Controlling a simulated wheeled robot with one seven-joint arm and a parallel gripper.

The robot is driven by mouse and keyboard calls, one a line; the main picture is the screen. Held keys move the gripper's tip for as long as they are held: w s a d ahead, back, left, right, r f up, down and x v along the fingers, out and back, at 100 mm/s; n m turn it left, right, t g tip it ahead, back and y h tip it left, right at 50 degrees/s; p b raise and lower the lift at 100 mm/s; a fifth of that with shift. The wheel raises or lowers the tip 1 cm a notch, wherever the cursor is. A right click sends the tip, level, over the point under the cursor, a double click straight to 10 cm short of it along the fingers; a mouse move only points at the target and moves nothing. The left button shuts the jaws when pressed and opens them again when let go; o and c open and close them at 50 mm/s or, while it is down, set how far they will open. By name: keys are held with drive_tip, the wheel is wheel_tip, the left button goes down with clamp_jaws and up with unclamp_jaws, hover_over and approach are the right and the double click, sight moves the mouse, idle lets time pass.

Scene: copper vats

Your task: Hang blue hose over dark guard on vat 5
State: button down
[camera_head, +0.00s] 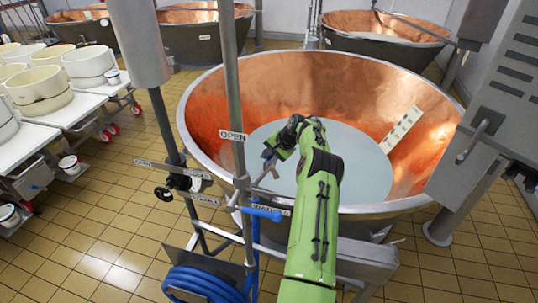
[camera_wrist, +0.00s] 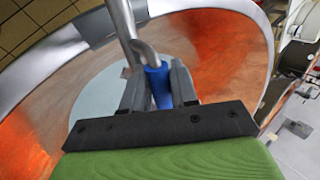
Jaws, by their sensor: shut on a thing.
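My gripper (camera_head: 268,162) is over the near-left rim side of the large copper vat (camera_head: 218,100). In the wrist view, my gripper (camera_wrist: 157,88) is shut on a blue hose piece (camera_wrist: 158,84), with a bent grey metal tube (camera_wrist: 124,22) running up from it. The rest of the blue hose (camera_head: 200,284) is coiled at the lower left, beside a dark panel (camera_head: 185,262). A blue length (camera_head: 262,213) shows beside the upright pole. A dark piece (camera_wrist: 97,27) lies across the vat rim in the wrist view; I cannot tell if it is the guard.
Upright poles with an OPEN label (camera_head: 233,136) and a valve handwheel (camera_head: 163,193) stand left of my gripper. A grey cabinet (camera_head: 500,100) is at right. White tables with tubs (camera_head: 38,90) are at left. Tiled floor lies clear between.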

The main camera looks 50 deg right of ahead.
wheel_tip(320, 180, down, 8)
drive_tip(key=b, duration=0.5)
drive_tip(key=shift+f, duration=0.2)
drive_tip(key=shift+f+b, duration=0.25)
drive_tip(key=shift+b, duration=0.05)
drive_tip(key=c, duration=0.8)
unclamp_jaws()
drive_tip(key=shift+f, duration=0.1)
drive_tip(key=shift+s, duration=0.1)
drive_tip(key=p+v, duration=0.1)
drive_tip(key=v, duration=1.4)
drive_tip(key=shift+s+r, duration=0.2)
drive_tip(key=shift+r, duration=0.1)
drive_tip(key=shift+d, duration=0.1)
